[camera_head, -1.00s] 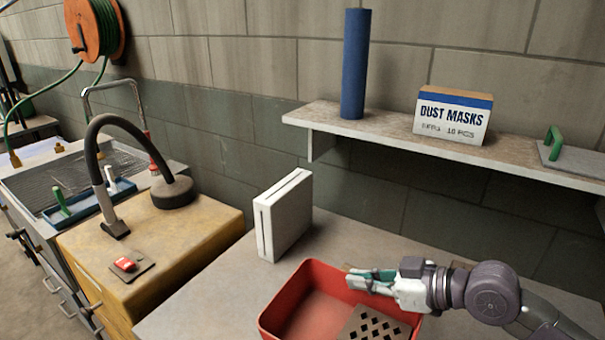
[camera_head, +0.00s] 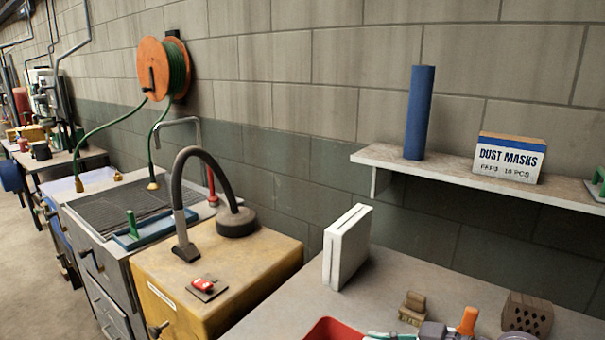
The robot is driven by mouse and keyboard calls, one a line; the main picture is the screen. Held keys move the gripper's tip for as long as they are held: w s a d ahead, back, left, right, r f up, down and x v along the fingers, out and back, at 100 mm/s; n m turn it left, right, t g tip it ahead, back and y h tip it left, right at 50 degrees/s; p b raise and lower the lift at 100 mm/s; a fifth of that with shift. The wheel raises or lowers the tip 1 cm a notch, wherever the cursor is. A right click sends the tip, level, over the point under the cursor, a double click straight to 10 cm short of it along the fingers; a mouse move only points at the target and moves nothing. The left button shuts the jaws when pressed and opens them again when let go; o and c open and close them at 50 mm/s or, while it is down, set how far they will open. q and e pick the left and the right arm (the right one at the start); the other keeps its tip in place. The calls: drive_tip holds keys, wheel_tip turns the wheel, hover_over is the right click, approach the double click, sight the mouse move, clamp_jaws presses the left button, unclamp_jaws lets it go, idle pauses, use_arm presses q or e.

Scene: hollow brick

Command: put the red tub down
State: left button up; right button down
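The red tub (camera_head: 331,331) shows only as a corner of its rim at the bottom edge of the picture, in front of the white upright box. The rest of it is cut off, so I cannot tell whether it rests on the table or is held above it. My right gripper (camera_head: 385,335) is just right of this corner, also mostly cut off. Its teal-padded fingers point left at the tub's rim. I cannot see whether they close on it. My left gripper is out of view.
On the grey worktop (camera_head: 290,312) stand the white box (camera_head: 347,247), a small wooden piece (camera_head: 412,308), an orange-topped item (camera_head: 467,321) and a hollow brick (camera_head: 527,315). A yellow cabinet (camera_head: 215,270) with a lamp-like hose (camera_head: 205,160) is left. A shelf (camera_head: 480,182) hangs behind.

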drive_tip(key=shift+d+f+m+t, duration=0.15)
drive_tip(key=shift+f+m+t, duration=0.05)
drive_tip(key=shift+f, duration=0.45)
drive_tip(key=shift+d+f+m+t, duration=0.1)
drive_tip(key=shift+f+m+t, duration=0.1)
drive_tip(key=shift+f, duration=0.4)
drive_tip(key=shift+s+a+f+m+h, duration=0.3)
drive_tip(key=shift+s+a+f+h, duration=0.1)
drive_tip(key=shift+f, duration=0.1)
drive_tip(key=shift+f+m+t+h, duration=0.3)
drive_tip(key=shift+t, duration=0.2)
drive_tip(key=shift+s+d+f+m+t+h, duration=0.2)
drive_tip(key=shift+d+f+m+t+h, duration=0.1)
drive_tip(key=shift+f+m+t+h, duration=0.4)
drive_tip(key=m+h, duration=0.1)
drive_tip(key=d+m+t+h, duration=0.1)
drive_tip(key=shift+s+d+r+m, duration=0.15)
drive_tip(key=shift+d+r+m, duration=0.05)
drive_tip(key=shift+m, duration=0.1)
drive_tip(key=d+m+h, duration=0.1)
drive_tip(key=h, duration=0.1)
drive_tip(key=s+d+r+m+t+h, duration=0.1)
drive_tip(key=d+m+h, duration=0.3)
drive_tip(key=shift+s+r, duration=0.2)
drive_tip(key=shift+r, duration=0.2)
